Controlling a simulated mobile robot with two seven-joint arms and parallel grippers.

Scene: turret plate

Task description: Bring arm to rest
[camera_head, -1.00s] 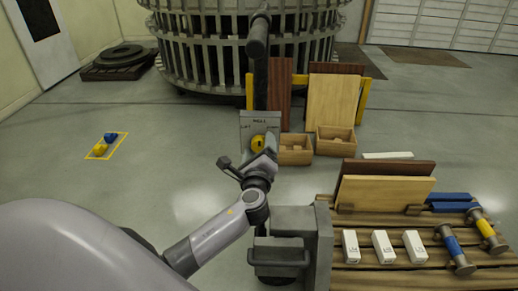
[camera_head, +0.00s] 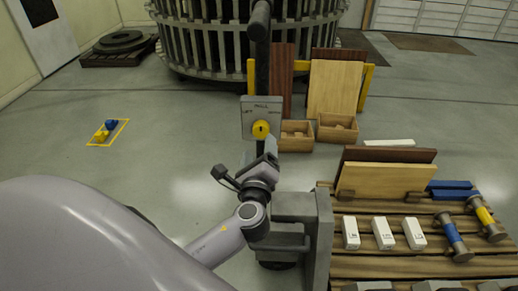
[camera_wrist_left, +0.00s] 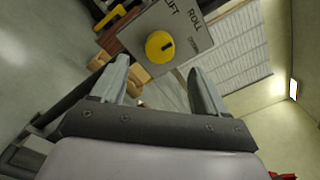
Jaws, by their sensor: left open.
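My left gripper (camera_head: 264,164) is in the head view, in front of and just below a grey control plate (camera_head: 249,115). The plate carries a round yellow knob (camera_head: 261,130) and dark lettering. In the left wrist view my gripper's two fingers (camera_wrist_left: 158,70) stand wide apart with nothing between them. Beyond them are the plate (camera_wrist_left: 194,32), marked LIFT and ROLL, and the yellow knob (camera_wrist_left: 159,46) with a dark mark. The knob is apart from the fingers. My right gripper is not in view.
A slatted wooden bench (camera_head: 405,266) at the lower right bears white boxes (camera_head: 383,233), boards (camera_head: 385,181) and metal rollers (camera_head: 453,239). Floor at the left is mostly clear.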

